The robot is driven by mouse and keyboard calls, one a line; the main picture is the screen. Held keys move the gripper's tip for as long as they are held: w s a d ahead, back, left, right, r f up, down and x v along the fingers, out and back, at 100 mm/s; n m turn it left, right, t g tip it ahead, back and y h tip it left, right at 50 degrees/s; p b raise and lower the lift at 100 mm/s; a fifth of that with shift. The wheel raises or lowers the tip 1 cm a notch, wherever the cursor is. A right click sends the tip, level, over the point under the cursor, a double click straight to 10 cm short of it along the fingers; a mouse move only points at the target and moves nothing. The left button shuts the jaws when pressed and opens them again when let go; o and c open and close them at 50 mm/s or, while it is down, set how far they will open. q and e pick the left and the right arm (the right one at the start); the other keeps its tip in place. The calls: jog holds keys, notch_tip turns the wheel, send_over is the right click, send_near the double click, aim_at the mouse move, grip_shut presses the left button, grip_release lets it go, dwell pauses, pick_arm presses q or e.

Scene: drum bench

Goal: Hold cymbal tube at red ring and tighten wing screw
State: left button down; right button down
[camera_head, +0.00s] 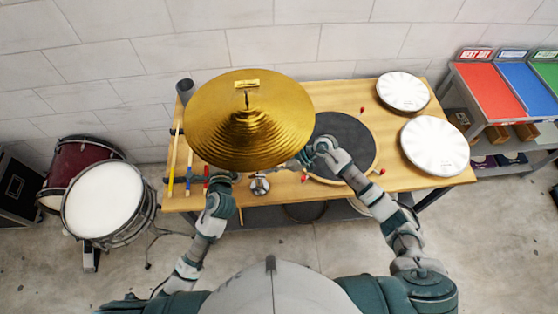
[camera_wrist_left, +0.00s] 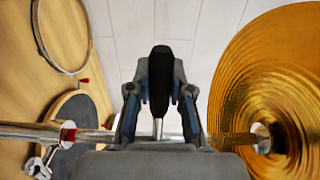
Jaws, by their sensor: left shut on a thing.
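The gold cymbal (camera_head: 235,125) covers part of the bench in the head view and fills the right side of the left wrist view (camera_wrist_left: 262,80). The cymbal tube (camera_wrist_left: 25,131) runs across the left wrist view towards the cymbal. Its red ring (camera_wrist_left: 68,133) is left of my left gripper (camera_wrist_left: 160,60), apart from the fingers. That gripper is shut on the tube, which its body partly hides. A silver winged piece (camera_wrist_left: 38,168), possibly the wing screw, shows at lower left. My right gripper (camera_head: 308,155) is by the cymbal's lower right edge; its fingers are unclear.
The wooden bench (camera_head: 345,98) carries a round dark pad (camera_head: 345,137), two white drumheads (camera_head: 403,91) (camera_head: 435,145), drumsticks (camera_head: 173,160) and small red-tipped pieces. Drums (camera_head: 103,200) stand at left. A shelf with coloured trays (camera_head: 497,90) stands at right.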

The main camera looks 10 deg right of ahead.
aim_at(264, 175)
pick_arm(q)
jog(key=shift+r, duration=0.2)
pick_arm(e)
jog(key=shift+a+f, duration=0.25)
jog(key=shift+f, duration=0.85)
jog(key=shift+f, duration=0.1)
jog(key=y, duration=0.1)
jog(key=f+y, duration=0.1)
jog(key=y, duration=0.2)
jog(key=shift+d+f+y, duration=0.3)
jog(key=shift+d+f, duration=0.05)
jog(key=shift+f, duration=0.05)
jog(key=y, duration=0.2)
jog(key=f+y, duration=0.2)
jog(key=y, duration=0.1)
jog(key=shift+a+f+y, duration=0.1)
jog(key=shift+a+y, duration=0.1)
jog(key=shift+y, duration=0.1)
jog(key=shift+a+f, duration=0.25)
jog(key=shift+f, duration=0.3)
jog(key=shift+a+f, duration=0.15)
notch_tip(264, 175, up, 10)
